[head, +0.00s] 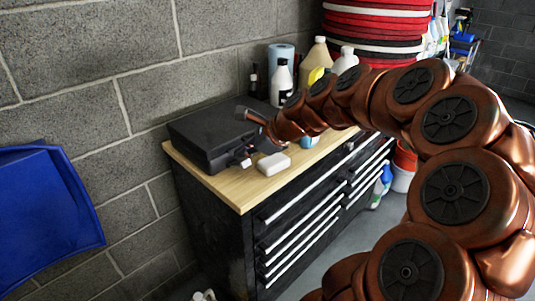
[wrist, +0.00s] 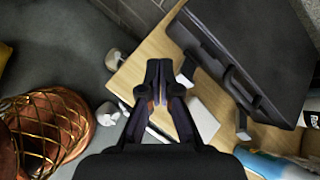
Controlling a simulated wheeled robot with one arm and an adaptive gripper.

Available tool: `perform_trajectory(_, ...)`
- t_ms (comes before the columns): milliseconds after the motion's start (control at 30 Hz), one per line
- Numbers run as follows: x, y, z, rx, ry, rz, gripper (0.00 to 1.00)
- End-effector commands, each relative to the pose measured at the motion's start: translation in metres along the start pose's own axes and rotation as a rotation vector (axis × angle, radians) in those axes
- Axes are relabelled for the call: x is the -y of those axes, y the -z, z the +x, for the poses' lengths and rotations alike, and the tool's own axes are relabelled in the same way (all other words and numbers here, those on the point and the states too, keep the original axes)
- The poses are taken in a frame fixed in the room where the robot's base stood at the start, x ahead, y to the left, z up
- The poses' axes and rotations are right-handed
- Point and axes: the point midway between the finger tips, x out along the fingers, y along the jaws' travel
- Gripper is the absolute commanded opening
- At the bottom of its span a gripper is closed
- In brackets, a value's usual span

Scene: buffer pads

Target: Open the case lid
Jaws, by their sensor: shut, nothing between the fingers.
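The black case (head: 200,134) lies flat and closed on the wooden top of a dark drawer cabinet. In the wrist view the case (wrist: 250,50) fills the upper right, with its handle (wrist: 241,88) and two latches on the side facing my gripper. My gripper (wrist: 160,68) is shut and empty. In that view its fingertips appear over the bare wood, left of the case and near one latch (wrist: 187,73); whether they touch anything cannot be told. In the head view my arm reaches in from the right to the case, and the fingers are hard to make out.
A white block (head: 273,163) lies on the wooden top (head: 240,196) in front of the case. Bottles (head: 282,82) and a blue roll (head: 281,60) stand behind. A stack of red pads (head: 370,30) is at the back. A block wall is behind the case.

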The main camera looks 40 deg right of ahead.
Motion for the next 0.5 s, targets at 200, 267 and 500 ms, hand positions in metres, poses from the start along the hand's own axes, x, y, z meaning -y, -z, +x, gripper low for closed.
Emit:
perform_trajectory(200, 0.078, 0.092, -0.019, 0.082, 0.233, 0.513, 0.0)
perform_trajectory(267, 0.089, 0.106, -0.025, 0.098, 0.269, 0.592, 0.0)
perform_trajectory(500, 0.105, 0.123, -0.028, 0.123, 0.314, 0.694, 0.0)
